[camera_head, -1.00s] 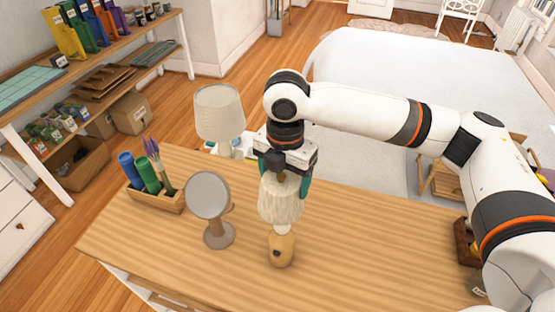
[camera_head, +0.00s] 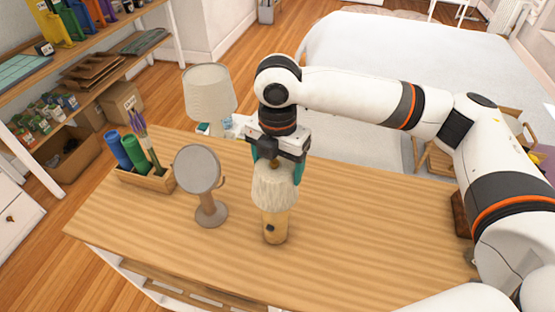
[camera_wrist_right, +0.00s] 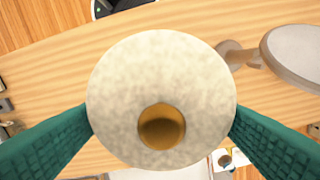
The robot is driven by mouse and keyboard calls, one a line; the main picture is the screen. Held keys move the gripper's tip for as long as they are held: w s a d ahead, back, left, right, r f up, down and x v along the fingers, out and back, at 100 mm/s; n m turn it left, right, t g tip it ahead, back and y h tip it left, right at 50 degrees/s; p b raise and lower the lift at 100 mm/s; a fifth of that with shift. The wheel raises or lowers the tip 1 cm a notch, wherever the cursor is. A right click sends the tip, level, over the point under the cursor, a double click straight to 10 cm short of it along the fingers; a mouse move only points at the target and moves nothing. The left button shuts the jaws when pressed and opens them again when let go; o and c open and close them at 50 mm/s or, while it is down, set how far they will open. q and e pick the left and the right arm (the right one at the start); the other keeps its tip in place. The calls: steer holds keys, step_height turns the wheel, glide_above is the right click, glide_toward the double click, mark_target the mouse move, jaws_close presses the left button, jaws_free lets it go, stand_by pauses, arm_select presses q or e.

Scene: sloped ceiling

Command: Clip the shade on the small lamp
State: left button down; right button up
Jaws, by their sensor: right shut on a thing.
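The cream fabric shade (camera_head: 272,192) is over the top of the small lamp (camera_head: 274,228), which has a pale wooden base with a dark spot on its front. The lamp stands upright on the desk. No gap shows between shade and base; the bulb is hidden. My right gripper (camera_head: 277,172) points down from above, its teal fingers shut on the shade. In the right wrist view the shade (camera_wrist_right: 160,75) is a round disc with a brass-brown round piece in it, a finger at each side. My left gripper is not in view.
A round mirror (camera_head: 198,170) on a stand is just left of the lamp. A wooden organizer (camera_head: 150,180) with bottles and brushes is further left. A larger lamp (camera_head: 209,92) stands behind. The wooden desk (camera_head: 350,235) is clear to the right. A bed (camera_head: 400,60) is beyond.

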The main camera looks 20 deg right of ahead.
steer(key=shift+f, duration=0.85)
steer(key=shift+f+b, duration=0.6)
steer(key=shift+f, duration=0.75)
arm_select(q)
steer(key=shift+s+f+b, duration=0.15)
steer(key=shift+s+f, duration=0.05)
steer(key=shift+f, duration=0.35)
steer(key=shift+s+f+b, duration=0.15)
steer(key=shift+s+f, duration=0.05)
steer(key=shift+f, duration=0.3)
arm_select(e)
steer(key=shift+f, duration=1.25)
steer(key=o, duration=1)
steer(key=shift+c, duration=0.2)
steer(key=shift+r, duration=0.1)
steer(key=shift+r+p, duration=3.5)
steer(key=shift+p, duration=0.8)
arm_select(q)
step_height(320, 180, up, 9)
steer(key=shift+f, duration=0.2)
arm_select(e)
steer(key=shift+f, duration=0.1)
steer(key=shift+c, duration=0.6)
